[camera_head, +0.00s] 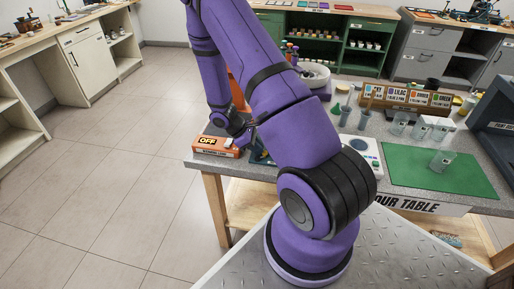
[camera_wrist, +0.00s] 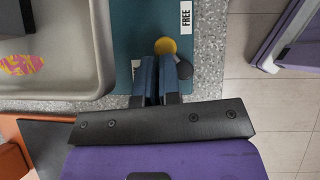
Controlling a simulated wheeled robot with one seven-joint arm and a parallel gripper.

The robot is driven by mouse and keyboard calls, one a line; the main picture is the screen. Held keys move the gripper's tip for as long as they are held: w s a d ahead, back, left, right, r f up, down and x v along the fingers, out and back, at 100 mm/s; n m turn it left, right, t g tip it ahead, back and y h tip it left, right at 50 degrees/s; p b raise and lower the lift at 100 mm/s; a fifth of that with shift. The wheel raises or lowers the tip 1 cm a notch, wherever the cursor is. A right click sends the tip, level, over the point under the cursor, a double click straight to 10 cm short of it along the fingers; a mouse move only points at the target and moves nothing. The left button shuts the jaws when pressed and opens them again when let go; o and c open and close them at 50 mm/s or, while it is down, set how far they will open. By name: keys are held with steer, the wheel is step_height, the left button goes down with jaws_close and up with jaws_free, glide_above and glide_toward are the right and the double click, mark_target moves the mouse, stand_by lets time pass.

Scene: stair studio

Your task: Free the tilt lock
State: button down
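In the wrist view a teal plate (camera_wrist: 200,18) carries a white label reading FREE (camera_wrist: 186,18). A round yellow knob (camera_wrist: 165,46) sits on the plate, left of and below the label. A dark round part (camera_wrist: 184,70) lies just right of the knob. My gripper (camera_wrist: 158,60) points at the plate with its two blue fingers close together. The fingertips are right at the knob's near edge; whether they touch it I cannot tell. The fingers hide what lies below the knob. In the head view my arm mostly hides this place.
A grey pan (camera_wrist: 105,45) with a pink and yellow patch lies left of the plate. In the head view an orange box marked OFF (camera_head: 215,142) stands at the table's left end. Glass vessels and a green mat (camera_head: 440,178) are at the right. Floor is clear at the left.

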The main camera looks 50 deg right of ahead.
steer(key=shift+s, duration=0.1)
stand_by(0.7)
steer(key=shift+w+a, duration=0.3)
steer(key=shift+a, duration=0.35)
steer(key=shift+w+a+r, duration=0.1)
steer(key=shift+w+a, duration=0.15)
steer(key=shift+w, duration=0.2)
steer(key=w, duration=0.1)
steer(key=w+a+r, duration=0.1)
steer(key=w, duration=0.2)
steer(key=shift+w+a+r, duration=0.1)
steer(key=shift+a+r, duration=0.2)
steer(key=shift+r, duration=0.05)
steer(key=v, duration=0.7)
steer(key=shift+w+d+r, duration=0.1)
steer(key=shift+d+r, duration=0.05)
steer(key=shift+d, duration=0.2)
steer(key=shift+w+a+r, duration=0.15)
steer(key=shift+w+r, duration=0.15)
steer(key=shift+r, duration=0.1)
